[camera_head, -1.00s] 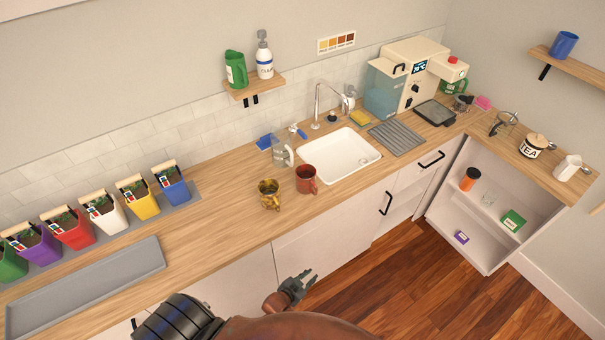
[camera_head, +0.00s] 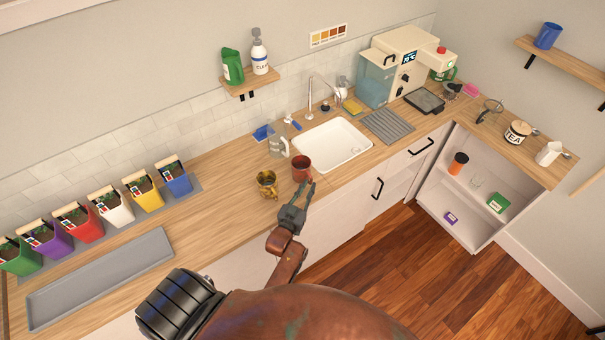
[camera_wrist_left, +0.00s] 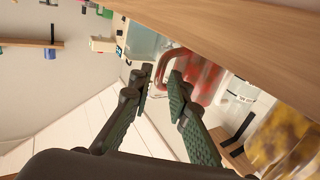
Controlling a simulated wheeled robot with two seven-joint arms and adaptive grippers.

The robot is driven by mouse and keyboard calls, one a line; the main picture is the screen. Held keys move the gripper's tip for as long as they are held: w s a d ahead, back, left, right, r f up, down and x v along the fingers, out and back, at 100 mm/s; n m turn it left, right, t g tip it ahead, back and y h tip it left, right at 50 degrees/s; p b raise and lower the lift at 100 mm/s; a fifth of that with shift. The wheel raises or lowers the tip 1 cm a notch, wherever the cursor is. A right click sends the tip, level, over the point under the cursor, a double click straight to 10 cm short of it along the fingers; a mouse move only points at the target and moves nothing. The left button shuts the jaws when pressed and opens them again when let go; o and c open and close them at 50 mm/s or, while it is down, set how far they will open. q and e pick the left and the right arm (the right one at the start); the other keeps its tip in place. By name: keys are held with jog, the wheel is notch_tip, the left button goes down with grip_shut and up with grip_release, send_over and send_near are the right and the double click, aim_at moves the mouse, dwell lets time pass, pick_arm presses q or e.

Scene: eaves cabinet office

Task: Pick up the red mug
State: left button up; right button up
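The red mug (camera_head: 301,168) stands upright on the wooden counter in front of the sink, in the head view. My left gripper (camera_head: 301,190) is close to its near side with the fingers apart. In the left wrist view my left gripper (camera_wrist_left: 160,82) is open and empty. The red mug (camera_wrist_left: 202,76) is beyond the fingertips, and its handle lies just ahead of the gap between them. Whether a finger touches the mug I cannot tell. My right gripper is not in view.
A yellow-brown mug (camera_head: 267,184) stands just left of the red mug. A clear glass jug (camera_head: 279,145) is behind them, and the white sink (camera_head: 333,146) is to the right. A grey tray (camera_head: 100,278) lies on the left counter. Several plant pots line the wall.

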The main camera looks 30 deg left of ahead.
aim_at(311, 182)
pick_arm(q)
jog(key=w, duration=0.1)
jog(key=w+b, duration=0.1)
jog(key=w, duration=0.1)
jog(key=shift+w+a+f+b, duration=0.15)
jog(key=shift+w+a+b, duration=0.15)
jog(key=shift+w+b, duration=0.05)
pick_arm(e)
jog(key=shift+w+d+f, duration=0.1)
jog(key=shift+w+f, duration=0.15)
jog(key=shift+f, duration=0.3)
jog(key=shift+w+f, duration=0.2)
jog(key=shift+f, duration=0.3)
pick_arm(q)
jog(key=shift+c, duration=0.6)
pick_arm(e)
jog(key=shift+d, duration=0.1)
pick_arm(q)
grip_shut()
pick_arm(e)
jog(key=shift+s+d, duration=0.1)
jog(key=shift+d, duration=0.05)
